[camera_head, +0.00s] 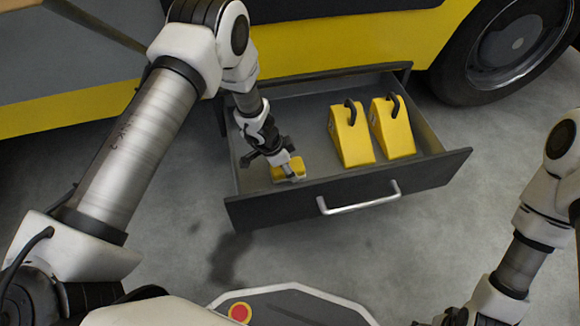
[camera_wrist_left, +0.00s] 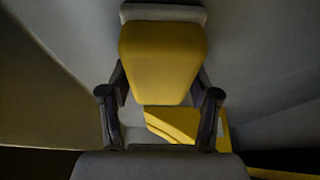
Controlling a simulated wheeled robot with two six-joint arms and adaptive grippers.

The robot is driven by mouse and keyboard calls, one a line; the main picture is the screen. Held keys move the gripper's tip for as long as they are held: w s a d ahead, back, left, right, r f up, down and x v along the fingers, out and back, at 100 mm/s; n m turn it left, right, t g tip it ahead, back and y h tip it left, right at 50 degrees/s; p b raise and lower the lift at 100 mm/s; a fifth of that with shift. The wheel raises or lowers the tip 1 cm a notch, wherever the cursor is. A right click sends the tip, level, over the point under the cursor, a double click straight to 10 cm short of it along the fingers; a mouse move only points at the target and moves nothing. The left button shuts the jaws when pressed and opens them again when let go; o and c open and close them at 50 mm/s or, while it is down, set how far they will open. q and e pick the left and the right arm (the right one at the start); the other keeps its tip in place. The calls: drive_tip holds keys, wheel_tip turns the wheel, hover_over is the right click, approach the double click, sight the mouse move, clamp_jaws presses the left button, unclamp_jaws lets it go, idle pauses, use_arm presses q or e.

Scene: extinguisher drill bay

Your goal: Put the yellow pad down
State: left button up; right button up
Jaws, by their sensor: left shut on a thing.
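The yellow pad (camera_head: 287,173) is a small block at the left front inside the open drawer, close behind its front panel. My left gripper (camera_head: 288,166) reaches down into the drawer and is shut on the pad. In the left wrist view the pad (camera_wrist_left: 162,60) shows a broad yellow face with a grey edge at the top, and the fingers of my left gripper (camera_wrist_left: 160,98) stand on either side of its lower part. I cannot tell if the pad touches the drawer floor.
The grey drawer (camera_head: 350,197) has a silver handle (camera_head: 360,198). Two yellow wedges with black handles, a left one (camera_head: 352,143) and a right one (camera_head: 393,135), stand right of the pad. A yellow vehicle (camera_head: 340,45) with a wheel (camera_head: 505,50) is behind. Drawer floor between pad and wedges is clear.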

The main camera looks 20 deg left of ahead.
use_arm(q)
drive_tip(key=o, duration=1.2)
drive_tip(key=shift+r, duration=0.1)
drive_tip(key=shift+r+p, duration=0.35)
drive_tip(key=shift+p, duration=0.25)
drive_tip(key=p+v, duration=0.2)
drive_tip(key=v, duration=0.4)
drive_tip(key=shift+a+r, duration=0.15)
drive_tip(key=shift+s+a+r, duration=0.1)
drive_tip(key=shift+s+r, duration=0.05)
drive_tip(key=shift+r, duration=0.1)
